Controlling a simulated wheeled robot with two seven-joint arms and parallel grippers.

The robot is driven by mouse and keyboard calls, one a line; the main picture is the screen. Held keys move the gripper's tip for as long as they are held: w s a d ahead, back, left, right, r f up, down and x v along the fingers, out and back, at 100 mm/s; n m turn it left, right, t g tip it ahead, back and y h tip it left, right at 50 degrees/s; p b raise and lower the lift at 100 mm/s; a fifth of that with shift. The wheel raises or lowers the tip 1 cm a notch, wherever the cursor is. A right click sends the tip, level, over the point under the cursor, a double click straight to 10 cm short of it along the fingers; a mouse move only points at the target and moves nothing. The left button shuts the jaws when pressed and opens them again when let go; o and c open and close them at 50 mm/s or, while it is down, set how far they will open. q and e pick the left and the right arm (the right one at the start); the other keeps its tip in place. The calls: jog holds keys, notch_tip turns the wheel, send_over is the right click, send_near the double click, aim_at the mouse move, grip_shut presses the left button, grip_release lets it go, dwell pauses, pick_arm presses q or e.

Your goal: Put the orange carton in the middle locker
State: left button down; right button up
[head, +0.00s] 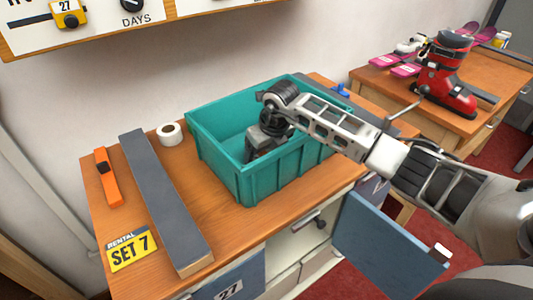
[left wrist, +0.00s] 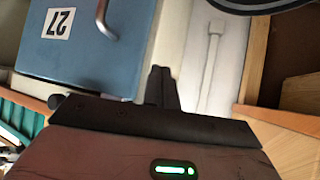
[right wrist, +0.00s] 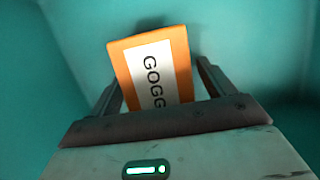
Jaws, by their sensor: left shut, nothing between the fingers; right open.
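The orange carton (right wrist: 181,50), with a white label reading "GOGG", stands inside the teal bin in the right wrist view. In the head view the bin's wall and my arm hide it. My right gripper (head: 262,142) reaches down into the bin; its open fingers (right wrist: 158,75) lie either side of the carton. Whether they touch it I cannot tell. An open locker (head: 300,240) with a pale interior shows under the bench top, its blue door (head: 388,245) swung out to the right. My left gripper (left wrist: 162,85) is shut and empty near the blue 27 door (left wrist: 85,70); the head view does not show it.
The teal bin (head: 225,165) stands on the wooden bench (head: 230,228). Left of it are a tape roll (head: 170,133), a long grey bar (head: 160,195), an orange tool (head: 107,178) and a SET 7 card (head: 132,248). A red boot (head: 447,75) stands on the right bench.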

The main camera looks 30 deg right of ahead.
dwell(0.3)
jog(key=c, duration=1.1)
jog(key=shift+c, duration=0.6)
